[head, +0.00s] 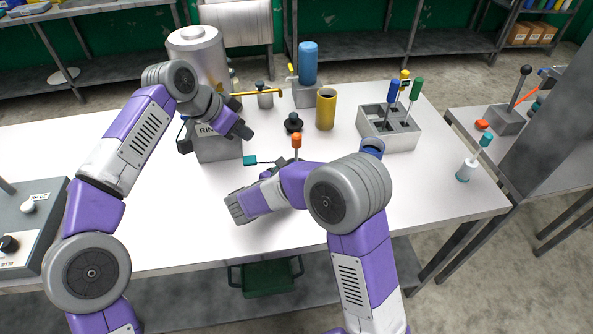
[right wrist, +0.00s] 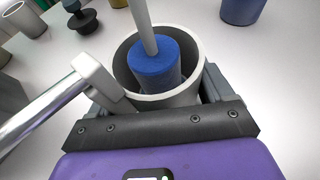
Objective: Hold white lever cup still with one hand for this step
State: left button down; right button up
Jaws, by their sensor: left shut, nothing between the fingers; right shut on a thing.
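The white lever cup (right wrist: 190,85) stands upright in the right wrist view, with a blue plug (right wrist: 155,62) and a thin upright rod inside it. Its metal lever (right wrist: 40,115) sticks out to the lower left. My right gripper (right wrist: 158,98) is shut on the cup, one finger on each side. In the head view my right arm hides the cup; the lever's teal end (head: 250,160) and an orange-topped rod (head: 296,142) show beyond the arm. My left gripper (head: 242,131) is shut and empty, in front of the rinse machine (head: 220,150), apart from the cup.
A black knobbed piece (head: 293,123) and a yellow cup (head: 326,110) stand behind. A grey rack (head: 403,138) with coloured-handled tools and a blue cup (head: 372,147) are to the right. A white piece with a teal top (head: 466,168) stands near the right edge. The front right table is clear.

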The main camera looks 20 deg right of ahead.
dwell(0.3)
jog(key=o, duration=1.2)
jog(key=shift+c, duration=0.2)
jog(key=v, duration=1.2)
jog(key=shift+r, duration=0.1)
